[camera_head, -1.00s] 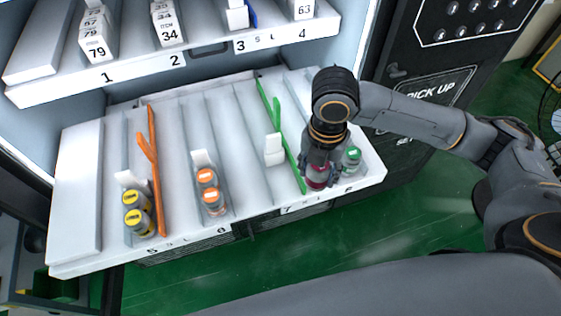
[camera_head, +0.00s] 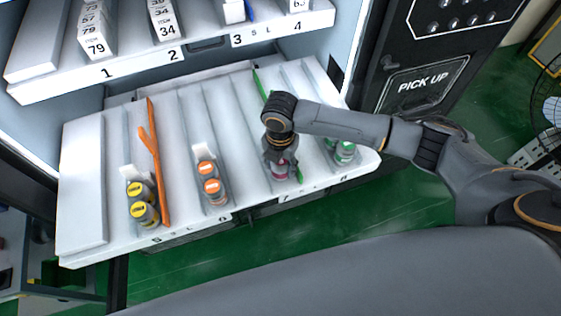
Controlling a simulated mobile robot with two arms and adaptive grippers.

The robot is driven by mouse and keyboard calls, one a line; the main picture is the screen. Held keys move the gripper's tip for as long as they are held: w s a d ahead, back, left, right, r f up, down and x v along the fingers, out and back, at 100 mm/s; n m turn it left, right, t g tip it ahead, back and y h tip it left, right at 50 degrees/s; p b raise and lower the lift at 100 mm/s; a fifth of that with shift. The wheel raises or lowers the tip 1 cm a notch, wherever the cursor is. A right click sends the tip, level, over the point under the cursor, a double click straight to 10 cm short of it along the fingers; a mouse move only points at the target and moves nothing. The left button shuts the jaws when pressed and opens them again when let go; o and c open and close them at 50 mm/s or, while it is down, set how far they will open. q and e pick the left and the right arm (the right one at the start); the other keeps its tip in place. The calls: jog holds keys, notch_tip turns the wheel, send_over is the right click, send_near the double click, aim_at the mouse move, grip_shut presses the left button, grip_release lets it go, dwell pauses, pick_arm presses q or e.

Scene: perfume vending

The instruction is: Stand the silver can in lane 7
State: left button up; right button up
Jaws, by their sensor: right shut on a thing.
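The gripper covers much of lane 7 and part of the green divider (camera_head: 261,88). I cannot tell if the item touches the shelf. My left gripper is not in view.
Yellow-topped cans (camera_head: 142,212) stand in lane 5, beside an orange divider (camera_head: 155,150). Orange-topped cans (camera_head: 213,186) stand in lane 6. Green-topped items (camera_head: 345,150) stand in lane 8, close right of my gripper. An upper shelf (camera_head: 140,72) lies behind.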

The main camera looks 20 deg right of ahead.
jog(key=shift+f, duration=0.15)
jog(key=o, duration=1)
jog(key=shift+c, duration=0.2)
notch_tip(320, 180, up, 12)
jog(key=shift+r+b, duration=0.2)
jog(key=shift+b, duration=1.05)
